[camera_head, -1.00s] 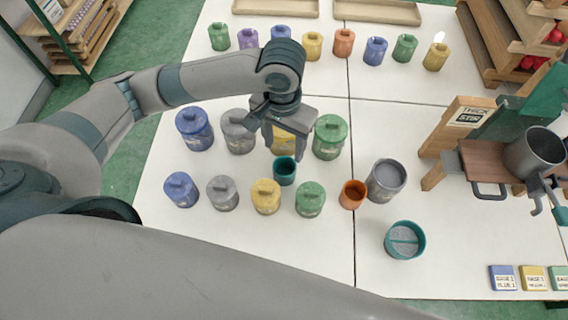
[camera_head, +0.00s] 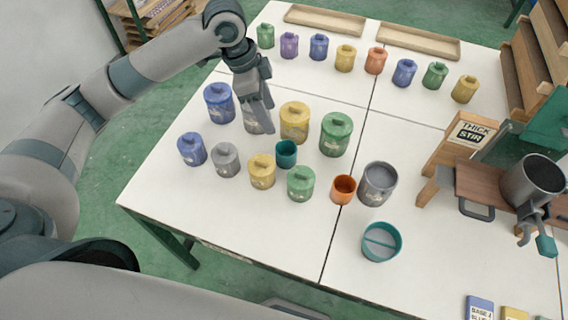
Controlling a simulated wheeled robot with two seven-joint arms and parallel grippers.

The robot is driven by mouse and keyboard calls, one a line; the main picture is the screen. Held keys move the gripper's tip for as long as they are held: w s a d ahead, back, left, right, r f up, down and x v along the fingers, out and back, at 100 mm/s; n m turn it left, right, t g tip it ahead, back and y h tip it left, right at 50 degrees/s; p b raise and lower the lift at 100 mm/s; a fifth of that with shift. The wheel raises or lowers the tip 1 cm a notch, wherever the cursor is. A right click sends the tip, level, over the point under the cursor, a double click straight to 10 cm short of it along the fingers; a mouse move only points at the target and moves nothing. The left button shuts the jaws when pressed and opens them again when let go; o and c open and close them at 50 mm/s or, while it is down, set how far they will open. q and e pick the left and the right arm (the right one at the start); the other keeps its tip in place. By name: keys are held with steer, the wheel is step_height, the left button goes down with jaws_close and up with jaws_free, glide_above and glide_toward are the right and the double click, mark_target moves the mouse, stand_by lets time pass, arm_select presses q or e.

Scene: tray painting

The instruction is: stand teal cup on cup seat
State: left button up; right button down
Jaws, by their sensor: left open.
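The small teal cup (camera_head: 286,154) stands upright on the white table, between the large yellow canister (camera_head: 294,123) and the front row of canisters. My left gripper (camera_head: 264,124) is open and empty. It shows in front of the large grey canister (camera_head: 251,122), up and left of the teal cup and apart from it, and partly hides that canister. I cannot tell for certain which part is the cup seat; a wooden stand (camera_head: 436,163) with a "THICK STIR" sign is at the right. My right gripper is out of view.
An orange cup (camera_head: 343,189) and a grey pot (camera_head: 378,184) stand right of the teal cup. A teal-rimmed divided dish (camera_head: 364,246) is nearer me. Blue canisters (camera_head: 219,103) and green canisters (camera_head: 336,135) flank the cup. Small jars line the back. The front left table is clear.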

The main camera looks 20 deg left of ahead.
arm_select(q)
steer(key=p+x, duration=0.1)
steer(key=x, duration=0.5)
steer(key=shift+w+d+f, duration=0.1)
steer(key=shift+w+f, duration=0.05)
steer(key=shift+f, duration=0.25)
steer(key=x, duration=0.5)
steer(key=shift+p, duration=0.4)
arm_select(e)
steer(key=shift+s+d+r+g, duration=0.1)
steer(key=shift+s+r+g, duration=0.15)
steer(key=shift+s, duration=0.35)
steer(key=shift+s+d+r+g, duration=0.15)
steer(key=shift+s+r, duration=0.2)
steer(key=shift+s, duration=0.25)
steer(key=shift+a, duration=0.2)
